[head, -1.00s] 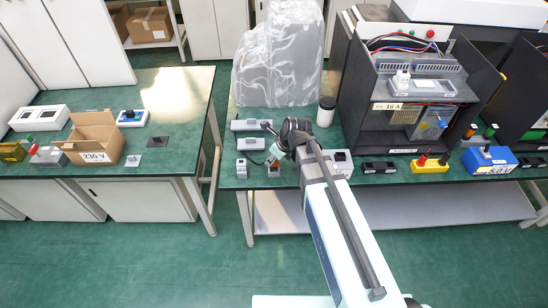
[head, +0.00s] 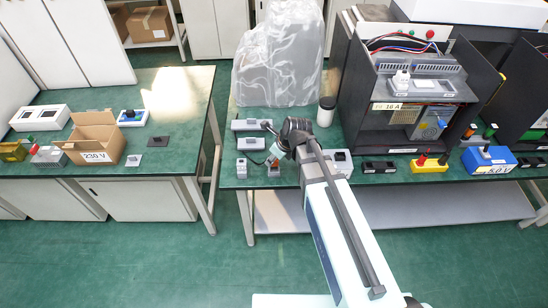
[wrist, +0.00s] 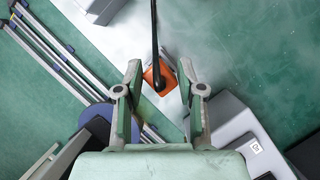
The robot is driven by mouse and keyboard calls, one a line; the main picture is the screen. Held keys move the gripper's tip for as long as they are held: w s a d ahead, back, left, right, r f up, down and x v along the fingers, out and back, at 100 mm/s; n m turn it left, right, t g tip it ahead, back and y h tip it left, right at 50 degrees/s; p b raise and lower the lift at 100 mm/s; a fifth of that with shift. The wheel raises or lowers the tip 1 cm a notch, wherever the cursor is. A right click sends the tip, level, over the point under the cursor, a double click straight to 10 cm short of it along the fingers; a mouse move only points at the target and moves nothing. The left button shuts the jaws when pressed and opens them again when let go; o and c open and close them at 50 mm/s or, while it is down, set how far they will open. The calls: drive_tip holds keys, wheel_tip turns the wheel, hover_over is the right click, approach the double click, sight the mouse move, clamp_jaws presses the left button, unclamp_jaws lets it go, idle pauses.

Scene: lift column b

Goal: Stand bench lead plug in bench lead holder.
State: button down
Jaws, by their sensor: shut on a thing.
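The bench lead plug is an orange block (wrist: 160,78) with a black lead running up from it, between the two fingertips in the wrist view. My gripper (wrist: 161,82) is shut on it. In the head view my gripper (head: 276,157) is low over the front left part of the middle bench, and a bit of the orange plug (head: 273,165) shows under it. A small grey block (head: 273,173), likely the bench lead holder, is directly below the plug at the bench's front edge. Whether the plug stands inside it or just above it I cannot tell.
A small grey socket unit (head: 242,169) stands close left of my gripper. A grey box (head: 250,143) lies behind it. A white cup (head: 326,111) and a dark open cabinet (head: 350,120) stand to the right. The left bench (head: 190,125) is across a gap.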

drive_tip(key=shift+f+b, duration=0.65)
drive_tip(key=shift+f, duration=0.6)
idle(0.8)
drive_tip(key=c, duration=0.6)
unclamp_jaws()
drive_tip(key=shift+c, duration=0.2)
drive_tip(key=shift+r, duration=0.1)
drive_tip(key=shift+r+p, duration=3.35)
drive_tip(key=shift+r, duration=1.05)
